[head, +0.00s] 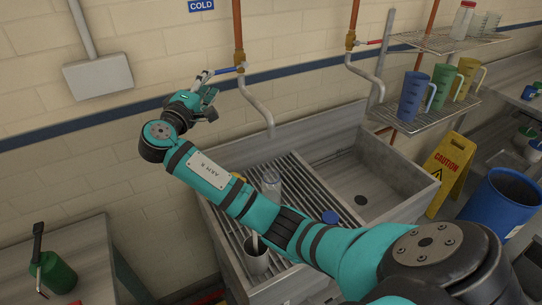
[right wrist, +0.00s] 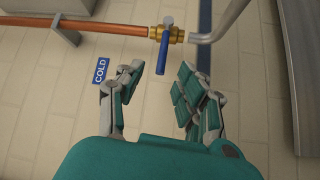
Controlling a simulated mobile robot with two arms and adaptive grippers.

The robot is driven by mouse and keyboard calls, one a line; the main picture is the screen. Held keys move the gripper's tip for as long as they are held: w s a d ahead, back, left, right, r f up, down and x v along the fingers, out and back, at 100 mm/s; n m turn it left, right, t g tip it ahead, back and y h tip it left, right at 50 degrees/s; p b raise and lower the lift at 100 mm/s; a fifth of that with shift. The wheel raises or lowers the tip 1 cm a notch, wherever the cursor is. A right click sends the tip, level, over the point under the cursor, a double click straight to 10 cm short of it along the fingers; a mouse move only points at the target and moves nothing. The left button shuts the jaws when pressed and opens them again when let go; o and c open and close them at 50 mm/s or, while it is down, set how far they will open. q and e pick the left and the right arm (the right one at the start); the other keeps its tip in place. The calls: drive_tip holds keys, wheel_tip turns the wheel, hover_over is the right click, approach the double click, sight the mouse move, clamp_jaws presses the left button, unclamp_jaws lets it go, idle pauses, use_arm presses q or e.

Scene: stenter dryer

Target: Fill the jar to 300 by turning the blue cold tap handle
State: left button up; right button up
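The blue cold tap handle (head: 224,71) sits on a brass valve on the copper pipe below the COLD sign. It also shows in the right wrist view (right wrist: 165,55), hanging down from the valve. My right gripper (head: 209,85) is just left of and below the handle in the head view. In the right wrist view my right gripper (right wrist: 158,88) is open, and the handle's lower end lies between its spread fingers, which appear not to touch it. The clear jar (head: 271,184) stands upright on the sink grating under the spout. Its marks and water level cannot be read. My left gripper is not in view.
A second tap with a red handle (head: 375,42) is to the right. A wire shelf (head: 430,118) holds coloured jugs. A yellow caution sign (head: 449,166) and a blue barrel (head: 497,207) stand right.

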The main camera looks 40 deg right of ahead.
drive_tip(key=v, duration=0.9)
drive_tip(key=shift+a, duration=0.25)
drive_tip(key=shift+s, duration=0.15)
drive_tip(key=v, duration=1.2)
drive_tip(key=shift+f, duration=0.1)
